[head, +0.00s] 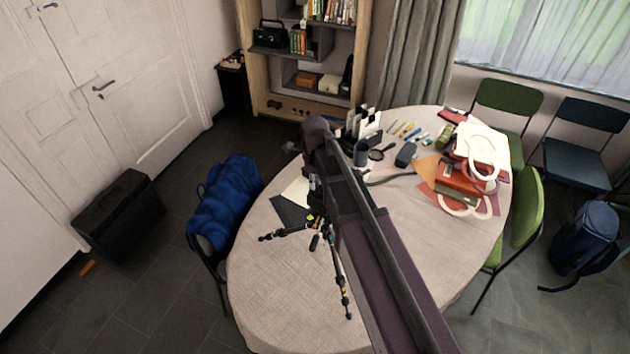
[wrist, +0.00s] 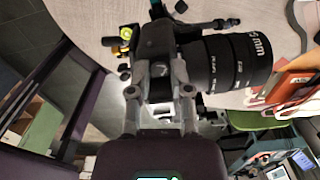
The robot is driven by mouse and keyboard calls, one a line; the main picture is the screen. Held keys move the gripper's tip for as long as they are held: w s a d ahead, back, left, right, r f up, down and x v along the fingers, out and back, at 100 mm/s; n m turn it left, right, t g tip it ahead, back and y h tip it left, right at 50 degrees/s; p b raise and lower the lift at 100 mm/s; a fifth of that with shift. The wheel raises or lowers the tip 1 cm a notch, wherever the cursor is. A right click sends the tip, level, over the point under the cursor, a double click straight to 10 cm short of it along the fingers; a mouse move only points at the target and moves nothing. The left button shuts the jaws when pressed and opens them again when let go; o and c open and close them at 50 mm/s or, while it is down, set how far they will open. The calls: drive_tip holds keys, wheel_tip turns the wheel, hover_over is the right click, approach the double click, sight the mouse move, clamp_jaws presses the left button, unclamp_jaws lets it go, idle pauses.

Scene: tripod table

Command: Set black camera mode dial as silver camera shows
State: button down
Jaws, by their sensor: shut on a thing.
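The black camera (wrist: 158,44) fills the upper middle of the wrist view, its big lens (wrist: 235,62) with white lettering pointing right. My gripper (wrist: 160,92) is shut on a part of the camera, with one grey finger on each side. I cannot tell whether the held part is the mode dial, and no dial setting is readable. The tripod (head: 333,262) stands on the table with its legs spread in the head view. My arm hides the camera there. I cannot make out the silver camera in either view.
The round table (head: 270,285) also holds a dark cup (head: 361,153), a magnifying glass (head: 377,155), several pens and a red box (head: 465,180) on the right. The table's front left is mostly clear.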

drive_tip(key=n, duration=0.4)
drive_tip(key=shift+n, duration=2.1)
drive_tip(key=c, duration=0.5)
unclamp_jaws()
drive_tip(key=shift+c, duration=0.2)
drive_tip(key=shift+m, duration=0.4)
